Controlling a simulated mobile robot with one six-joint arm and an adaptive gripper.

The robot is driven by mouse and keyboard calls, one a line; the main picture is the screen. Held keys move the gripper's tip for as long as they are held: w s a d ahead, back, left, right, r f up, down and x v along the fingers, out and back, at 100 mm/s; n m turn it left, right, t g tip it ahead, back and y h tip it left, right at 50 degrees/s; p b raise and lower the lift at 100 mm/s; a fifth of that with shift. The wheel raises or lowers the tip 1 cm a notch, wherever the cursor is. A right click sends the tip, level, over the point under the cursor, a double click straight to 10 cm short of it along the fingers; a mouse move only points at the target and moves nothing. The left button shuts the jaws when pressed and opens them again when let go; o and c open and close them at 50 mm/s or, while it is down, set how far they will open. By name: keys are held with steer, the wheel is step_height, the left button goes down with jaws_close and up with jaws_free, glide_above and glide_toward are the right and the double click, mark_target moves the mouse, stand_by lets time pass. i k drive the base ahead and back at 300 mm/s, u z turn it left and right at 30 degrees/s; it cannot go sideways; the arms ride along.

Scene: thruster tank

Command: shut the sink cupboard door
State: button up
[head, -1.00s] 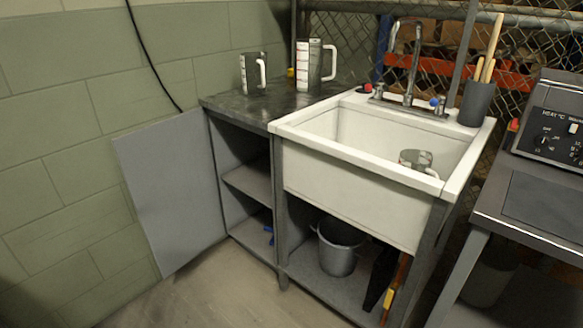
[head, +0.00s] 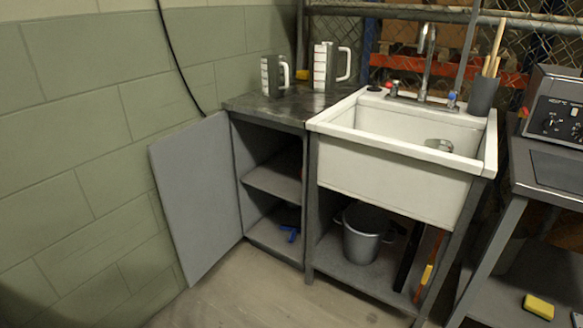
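The sink cupboard door (head: 200,196) is a plain grey panel. It stands wide open, hinged at the cupboard's left front edge and swung out toward the green wall. The cupboard (head: 273,180) beside the sink is open at the front. It has a middle shelf, and a blue object (head: 290,233) lies low inside. My gripper is not in view.
The white sink (head: 395,165) stands to the right, with a metal bucket (head: 362,240) on the shelf below. Measuring jugs (head: 325,68) stand on the dark worktop. A bench (head: 548,185) is at far right. The floor (head: 265,295) before the cupboard looks clear.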

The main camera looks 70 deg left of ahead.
mark_target(193, 169)
steer(key=z, duration=0.15)
steer(key=k, duration=0.6)
steer(key=u, duration=2.45)
steer(key=i, duration=1)
steer(key=u, duration=0.05)
